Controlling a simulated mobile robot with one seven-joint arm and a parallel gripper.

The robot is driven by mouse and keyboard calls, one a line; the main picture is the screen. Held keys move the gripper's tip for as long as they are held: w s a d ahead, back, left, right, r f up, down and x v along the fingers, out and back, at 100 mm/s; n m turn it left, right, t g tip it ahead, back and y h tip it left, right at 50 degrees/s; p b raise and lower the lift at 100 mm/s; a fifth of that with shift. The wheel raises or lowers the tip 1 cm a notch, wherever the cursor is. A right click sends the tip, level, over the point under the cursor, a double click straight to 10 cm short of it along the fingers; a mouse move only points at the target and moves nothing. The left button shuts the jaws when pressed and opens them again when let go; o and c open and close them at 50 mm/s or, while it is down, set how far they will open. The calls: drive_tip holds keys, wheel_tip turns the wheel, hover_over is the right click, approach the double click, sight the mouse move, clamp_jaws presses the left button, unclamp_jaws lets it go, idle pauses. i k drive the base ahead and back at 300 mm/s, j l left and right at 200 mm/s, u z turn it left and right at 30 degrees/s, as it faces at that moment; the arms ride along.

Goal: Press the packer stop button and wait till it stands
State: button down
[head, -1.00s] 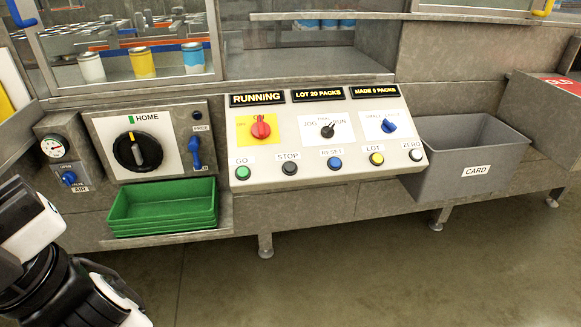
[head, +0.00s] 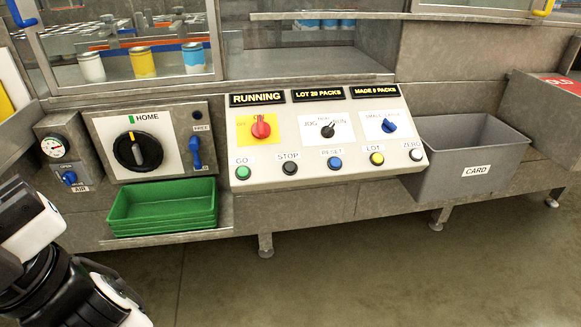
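The stop button (head: 290,168) is a small black round button under the label STOP on the sloped white control panel (head: 315,183). It sits between the green GO button (head: 242,172) and the blue RESET button (head: 335,163). The left display (head: 257,99) above the panel reads RUNNING. The other displays show LOT 20 PACKS (head: 318,95) and MADE with a digit too small to read surely (head: 376,91). My black and white arm shows at the lower left, away from the panel. My gripper's fingers are out of view, and nothing touches the stop button.
Left of the panel are a HOME dial (head: 138,151), a blue FREE lever (head: 195,152) and stacked green trays (head: 163,205). A grey CARD bin (head: 470,160) stands right. Cans (head: 143,62) show behind the guard window. The floor in front is clear.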

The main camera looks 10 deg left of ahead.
sight(289, 167)
drive_tip(key=i+j+z, duration=0.15)
drive_tip(key=z, duration=0.2)
drive_tip(key=i+j+z, duration=0.15)
drive_tip(key=z, duration=0.25)
drive_tip(key=j+z, duration=0.35)
drive_tip(key=i, duration=0.05)
